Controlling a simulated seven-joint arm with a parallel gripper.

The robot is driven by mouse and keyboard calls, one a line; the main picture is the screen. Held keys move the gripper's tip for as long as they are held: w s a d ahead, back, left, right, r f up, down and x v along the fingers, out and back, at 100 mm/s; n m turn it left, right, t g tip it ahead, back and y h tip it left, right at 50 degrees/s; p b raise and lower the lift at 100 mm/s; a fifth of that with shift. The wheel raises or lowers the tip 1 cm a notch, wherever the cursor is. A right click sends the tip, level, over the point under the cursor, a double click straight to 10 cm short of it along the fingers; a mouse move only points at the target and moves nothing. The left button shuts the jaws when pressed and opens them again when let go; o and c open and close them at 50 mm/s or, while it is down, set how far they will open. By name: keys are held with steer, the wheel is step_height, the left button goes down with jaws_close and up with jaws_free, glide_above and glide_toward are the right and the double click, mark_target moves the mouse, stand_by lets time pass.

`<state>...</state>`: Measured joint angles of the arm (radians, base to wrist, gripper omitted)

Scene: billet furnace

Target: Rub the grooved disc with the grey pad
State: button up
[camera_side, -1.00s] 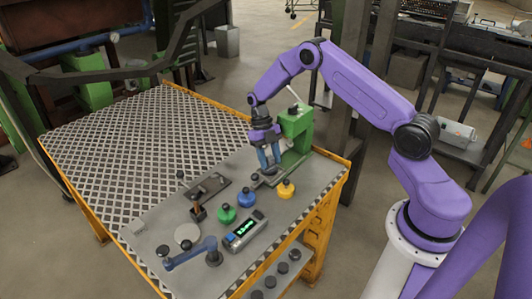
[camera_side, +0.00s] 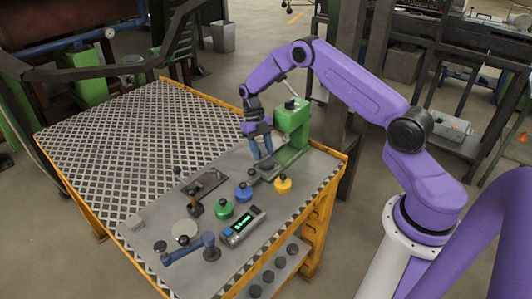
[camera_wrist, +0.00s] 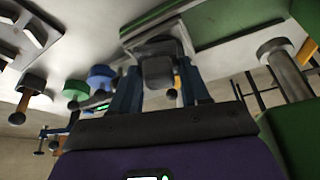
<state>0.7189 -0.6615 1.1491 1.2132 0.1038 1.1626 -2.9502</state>
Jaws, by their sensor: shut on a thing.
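My gripper (camera_side: 263,161) is at the near left side of the green press. In the wrist view its two blue fingers are shut on a grey block (camera_wrist: 158,71), which I take to be the grey pad. A wider pale plate shows behind the block; I cannot tell whether the block touches it. A pale flat disc (camera_side: 184,230), likely the grooved disc, lies on the table's near left part, well away from my gripper. Its grooves are too small to make out.
The green press (camera_side: 291,122) stands beside my gripper. Yellow (camera_side: 283,184), blue (camera_side: 244,191) and green (camera_side: 224,209) knobs, a digital readout box (camera_side: 244,226), a dark lever (camera_side: 195,207) and a blue arm (camera_side: 190,249) crowd the near side. The patterned plate at left is clear.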

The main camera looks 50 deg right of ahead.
steer(key=shift+r, duration=3.95)
steer(key=shift+a, duration=0.1)
